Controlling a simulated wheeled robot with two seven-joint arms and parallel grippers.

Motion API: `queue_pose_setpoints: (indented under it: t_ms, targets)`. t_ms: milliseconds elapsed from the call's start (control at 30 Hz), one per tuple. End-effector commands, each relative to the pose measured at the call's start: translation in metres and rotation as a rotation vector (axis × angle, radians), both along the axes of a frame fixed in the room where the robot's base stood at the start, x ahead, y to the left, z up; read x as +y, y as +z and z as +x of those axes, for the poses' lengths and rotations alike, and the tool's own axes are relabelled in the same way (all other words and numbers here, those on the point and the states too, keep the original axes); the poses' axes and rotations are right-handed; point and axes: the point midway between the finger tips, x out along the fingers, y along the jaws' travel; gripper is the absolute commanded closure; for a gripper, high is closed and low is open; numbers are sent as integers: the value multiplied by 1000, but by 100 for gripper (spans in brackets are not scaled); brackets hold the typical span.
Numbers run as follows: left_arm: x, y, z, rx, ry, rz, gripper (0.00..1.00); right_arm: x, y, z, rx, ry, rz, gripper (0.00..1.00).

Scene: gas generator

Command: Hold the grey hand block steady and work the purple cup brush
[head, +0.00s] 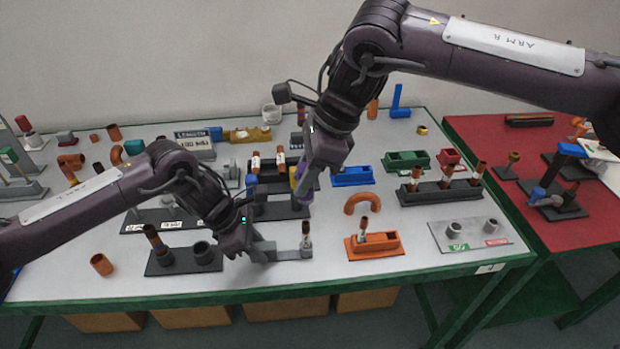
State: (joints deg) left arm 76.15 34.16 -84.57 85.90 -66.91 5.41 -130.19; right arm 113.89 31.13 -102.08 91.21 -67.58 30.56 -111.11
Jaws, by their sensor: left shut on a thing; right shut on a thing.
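The grey hand block (288,252) is low on the bench's front middle, with a short upright copper-coloured piece (306,230) at its right end. My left gripper (258,248) is shut on the block's left part and hides some of it. The purple cup brush (303,193) shows under my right gripper (305,178), above and behind the block. My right gripper is shut on the brush and points down. The brush is apart from the copper-coloured piece in the picture; its lower end is hard to make out.
An orange holder (374,246) and an orange elbow (363,202) lie to the right. A dark base with cups (183,258) stands left of the block. Dark racks (275,208) are behind. A red table (490,150) adjoins at right. The bench's front strip is mostly clear.

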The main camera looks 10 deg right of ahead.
Motion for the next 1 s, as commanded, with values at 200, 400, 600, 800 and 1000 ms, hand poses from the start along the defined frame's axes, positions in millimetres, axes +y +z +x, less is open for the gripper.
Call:
queue_pose_setpoints:
  t_ms: [200, 400, 600, 800, 1000]
  targets:
    - [0, 0, 0, 0, 1, 1, 100, 0, 1, 0, 0, 23, 1, 94]
    - [0, 0, 0, 0, 0, 1, 100, 0, 0, 0, 0, 22, 4, 94]
    - [0, 0, 0, 0, 0, 1, 100, 1, -11, 0, 1, 22, 7, 94]
    - [0, 0, 0, 0, 0, 1, 100, 0, -32, 0, 3, 22, 6, 94]
    - [0, 0, 0, 0, 0, 1, 100, 0, -49, 0, 2, 21, 6, 94]
